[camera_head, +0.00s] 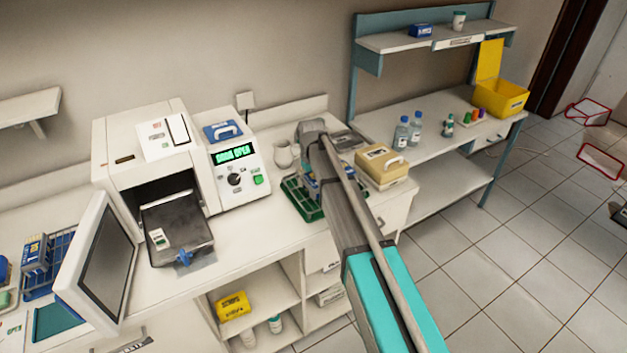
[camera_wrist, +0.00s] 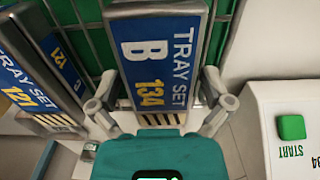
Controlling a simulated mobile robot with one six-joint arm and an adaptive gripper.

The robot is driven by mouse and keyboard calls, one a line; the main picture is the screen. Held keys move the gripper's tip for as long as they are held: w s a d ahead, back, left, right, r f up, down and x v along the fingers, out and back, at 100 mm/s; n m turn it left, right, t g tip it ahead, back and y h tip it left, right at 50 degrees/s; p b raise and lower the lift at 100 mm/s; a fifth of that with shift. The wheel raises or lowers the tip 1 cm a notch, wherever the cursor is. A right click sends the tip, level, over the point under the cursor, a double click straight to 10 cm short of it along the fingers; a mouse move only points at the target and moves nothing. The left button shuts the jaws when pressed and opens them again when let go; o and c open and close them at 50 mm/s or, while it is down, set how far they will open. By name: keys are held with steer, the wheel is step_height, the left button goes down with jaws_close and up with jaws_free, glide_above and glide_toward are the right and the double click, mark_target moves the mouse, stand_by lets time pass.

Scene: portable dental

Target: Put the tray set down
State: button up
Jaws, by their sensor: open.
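A tray set with a blue label reading "TRAY SET B 134" (camera_wrist: 158,60) stands in the middle of the wrist view, in front of the wires of a green rack (camera_wrist: 90,20). My gripper (camera_wrist: 161,104) is open, with one finger at each side of this tray set's lower part. I cannot tell whether the fingers touch it. A second tray set, labelled 121 (camera_wrist: 32,75), is at the left, tilted in the picture. In the head view the green rack (camera_head: 298,204) is on the counter, and my arm hides most of what is in it and my gripper.
A white sterilizer (camera_head: 150,115) stands left of the rack; its door (camera_head: 98,262) is open and its display reads "DOOR OPEN". A beige box (camera_head: 382,160) is just right of my arm. A blue wire rack (camera_head: 48,280) is at far left. A green START button (camera_wrist: 291,127) shows at right.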

mark_target(312, 177)
steer(key=shift+r, duration=0.15)
step_height(312, 177, up, 12)
steer(key=p, duration=1.2)
stand_by(0.9)
steer(key=s+d+m, duration=0.6)
steer(key=s+d, duration=1.7)
steer(key=s, duration=0.3)
steer(key=shift+d+m, duration=0.4)
